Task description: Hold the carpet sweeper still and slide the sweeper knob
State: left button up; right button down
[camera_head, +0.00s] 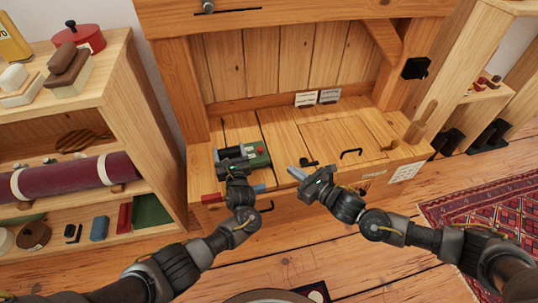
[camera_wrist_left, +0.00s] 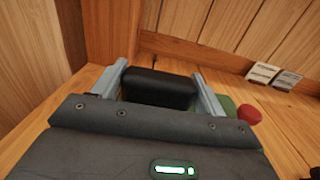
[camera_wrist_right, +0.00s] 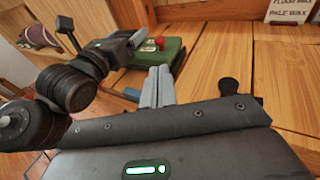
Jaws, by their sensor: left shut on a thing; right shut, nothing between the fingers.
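The carpet sweeper (camera_head: 258,160) has a green body and lies on the wooden bench, left of the middle. A red knob (camera_head: 259,149) sits on it, also seen in the left wrist view (camera_wrist_left: 249,114) and the right wrist view (camera_wrist_right: 159,42). My left gripper (camera_head: 230,155) is shut on the sweeper's black grip (camera_wrist_left: 158,87), with one finger on each side. My right gripper (camera_head: 294,172) is shut and empty, right of the sweeper and apart from it. In the right wrist view its joined fingers (camera_wrist_right: 158,86) show in front of the green body (camera_wrist_right: 150,72).
A small black knob (camera_head: 309,162) and a black bent handle (camera_head: 351,153) are on the bench top (camera_head: 340,132). Two labelled cards (camera_head: 318,98) stand at the back. A wooden peg (camera_head: 424,115) stands at right. A loaded shelf (camera_head: 130,110) stands close on the left.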

aim_at(263, 151)
jog(key=x, duration=1.2)
jog(key=shift+r, duration=0.1)
jog(key=shift+a, duration=0.1)
jog(key=shift+w, duration=0.1)
jog(key=w, duration=0.2)
jog(key=w+a, duration=0.1)
jog(key=w, duration=0.1)
pick_arm(q)
jog(key=shift+d, duration=0.1)
pick_arm(e)
jog(key=shift+d, duration=0.1)
jog(key=v, duration=1.4)
